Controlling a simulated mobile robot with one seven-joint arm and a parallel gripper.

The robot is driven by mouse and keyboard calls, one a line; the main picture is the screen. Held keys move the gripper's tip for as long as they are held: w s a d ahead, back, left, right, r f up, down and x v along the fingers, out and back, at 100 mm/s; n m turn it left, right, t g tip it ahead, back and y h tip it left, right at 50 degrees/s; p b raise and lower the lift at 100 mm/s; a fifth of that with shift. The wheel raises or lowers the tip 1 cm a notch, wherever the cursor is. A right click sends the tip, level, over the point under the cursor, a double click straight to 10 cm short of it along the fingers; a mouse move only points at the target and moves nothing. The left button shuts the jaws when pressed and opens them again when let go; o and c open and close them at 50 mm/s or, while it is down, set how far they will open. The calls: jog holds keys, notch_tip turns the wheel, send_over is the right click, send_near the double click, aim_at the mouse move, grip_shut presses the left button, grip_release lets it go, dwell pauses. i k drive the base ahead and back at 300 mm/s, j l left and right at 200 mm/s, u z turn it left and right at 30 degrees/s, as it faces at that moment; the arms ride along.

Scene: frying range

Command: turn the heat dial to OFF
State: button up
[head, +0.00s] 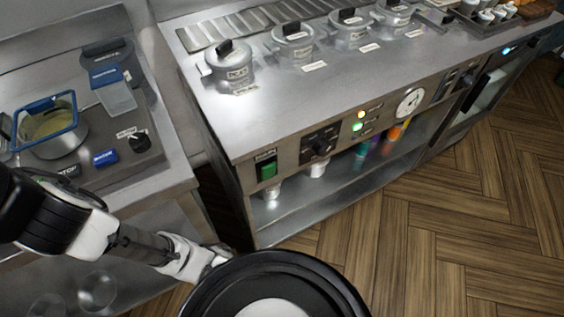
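A black dial (319,145) sits on a dark plate on the steel unit's front panel. Its markings are too small to read, so I cannot tell its setting. Another black knob (140,142) stands on the left counter beside a small label. I cannot tell from labels which of the two is the heat dial. My gripper (218,256) is low at the lower middle, in front of the gap between the units, and apart from both knobs. Its fingertips are too small and partly hidden to show whether it is open.
The front panel (290,160) also carries a green switch (267,168), lit lamps (359,121) and a round gauge (409,102). Several lidded pots stand on top. A basket (48,122) and blue-labelled items are on the left counter. The wooden floor (440,230) at right is clear.

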aim_at(323, 147)
jog(key=k+l+z, duration=0.25)
jog(key=l, duration=0.2)
jog(key=l+z, duration=0.3)
jog(key=l, duration=0.15)
jog(key=l+z, duration=0.25)
jog(key=l, duration=0.25)
jog(key=k, duration=0.05)
